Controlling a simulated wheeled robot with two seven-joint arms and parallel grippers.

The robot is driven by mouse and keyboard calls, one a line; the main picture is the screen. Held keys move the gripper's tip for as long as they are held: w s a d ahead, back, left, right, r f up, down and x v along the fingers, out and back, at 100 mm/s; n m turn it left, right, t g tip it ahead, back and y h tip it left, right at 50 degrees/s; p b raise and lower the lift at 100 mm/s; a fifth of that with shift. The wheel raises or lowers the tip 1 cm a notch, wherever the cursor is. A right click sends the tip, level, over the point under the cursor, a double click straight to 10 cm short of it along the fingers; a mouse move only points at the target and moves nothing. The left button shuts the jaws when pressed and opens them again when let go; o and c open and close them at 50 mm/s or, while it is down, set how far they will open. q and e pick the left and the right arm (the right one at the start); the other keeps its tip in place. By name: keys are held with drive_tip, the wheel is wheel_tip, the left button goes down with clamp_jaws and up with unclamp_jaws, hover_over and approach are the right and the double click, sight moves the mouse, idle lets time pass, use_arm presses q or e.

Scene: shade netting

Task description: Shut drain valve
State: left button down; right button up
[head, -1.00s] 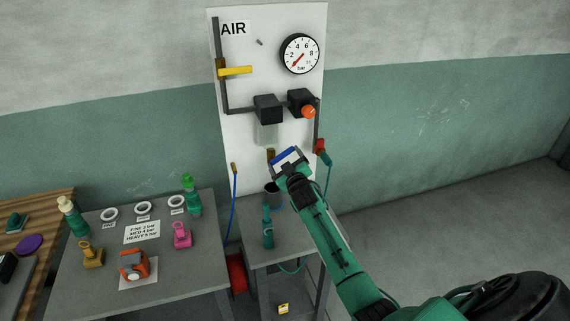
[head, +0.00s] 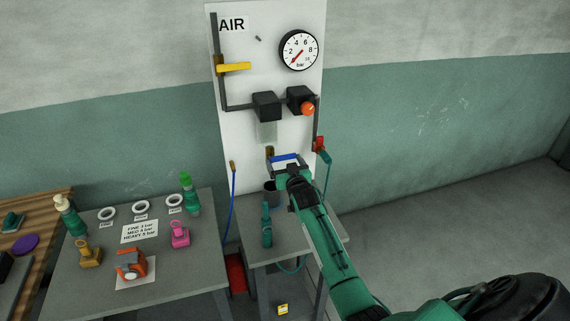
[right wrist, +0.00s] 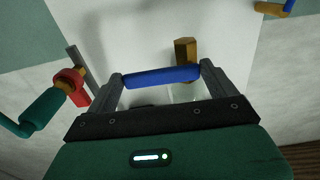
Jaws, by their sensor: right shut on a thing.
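The drain valve is a small brass body (head: 269,153) under the clear filter bowl (head: 266,131) on the white air board. Its blue lever (head: 286,158) lies about level, to the right of the brass body. My right gripper (head: 286,162) is shut on the blue lever. In the right wrist view the lever (right wrist: 160,76) spans between both fingertips of the gripper (right wrist: 161,78), and the brass body (right wrist: 186,52) stands just behind its right end. The join between lever and body is hard to make out. My left gripper is out of view.
A red and green hose coupling (head: 321,147) hangs close to the right. The yellow lever (head: 234,67) is level. The left bench (head: 90,285) holds several fittings.

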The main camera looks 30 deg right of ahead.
drive_tip(key=shift+f, duration=0.1)
drive_tip(key=o, duration=1.2)
drive_tip(key=shift+c, duration=0.2)
drive_tip(key=b+v, duration=0.3)
drive_tip(key=v, duration=1.1)
drive_tip(key=shift+f, duration=0.1)
